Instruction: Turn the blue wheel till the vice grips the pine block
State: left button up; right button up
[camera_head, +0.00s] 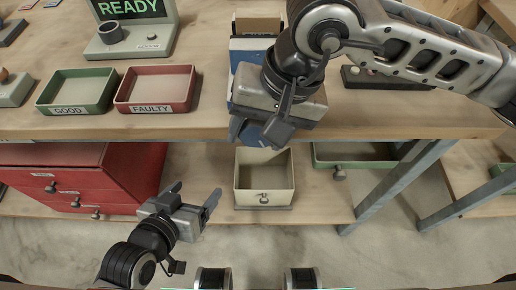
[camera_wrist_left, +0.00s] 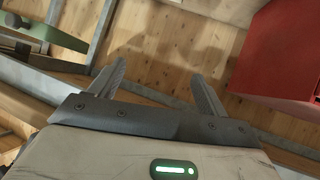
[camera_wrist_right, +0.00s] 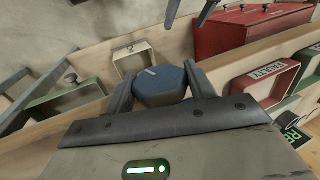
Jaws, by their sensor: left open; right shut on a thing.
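The blue wheel (camera_wrist_right: 160,90) is a faceted knob with a pale mark on its face, at the bench's front edge. My right gripper (camera_wrist_right: 158,76) is shut on it, one finger on each side. In the head view the wheel (camera_head: 254,137) is mostly hidden under my right gripper (camera_head: 258,129). The blue vice (camera_head: 250,47) stands behind it, partly covered by my right arm. A brown wooden piece, apparently the pine block (camera_head: 258,24), shows at its top; I cannot tell whether the jaws touch it. My left gripper (camera_head: 191,203) is open and empty, low in front of the bench.
A green GOOD tray (camera_head: 76,108) and a red FAULTY tray (camera_head: 156,107) sit left of the vice. A READY display (camera_head: 131,30) stands behind them. Below are red drawers (camera_head: 85,180), a cream open bin (camera_head: 264,194) and a green bin (camera_head: 355,164).

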jog(key=y+b, duration=0.1)
jog(key=b, duration=0.1)
jog(key=y+b, duration=0.1)
jog(key=b, duration=0.2)
jog(key=shift+f, duration=0.35)
jog(key=shift+r+y+b, duration=0.35)
jog(key=shift+y+b, duration=0.25)
jog(key=shift+b, duration=0.5)
pick_arm(q)
notch_tip(320, 180, down, 7)
jog(key=d, duration=0.1)
jog(key=shift+w+d+f+m+h, duration=0.15)
jog(key=shift+w+m+h, duration=0.05)
jog(key=shift+m+h, duration=0.1)
pick_arm(e)
jog(key=o, duration=1)
jog(key=shift+d+r, duration=0.1)
pick_arm(q)
jog(key=shift+s+a+r+p, duration=0.15)
jog(key=shift+r+p, duration=0.2)
jog(key=shift+r, duration=0.3)
jog(key=shift+a+r+p, duration=0.15)
jog(key=shift+r+p, duration=0.15)
jog(key=shift+r, duration=0.3)
pick_arm(e)
jog(key=v, duration=1.5)
jog(key=shift+d+r, duration=0.2)
jog(key=shift+r, duration=0.15)
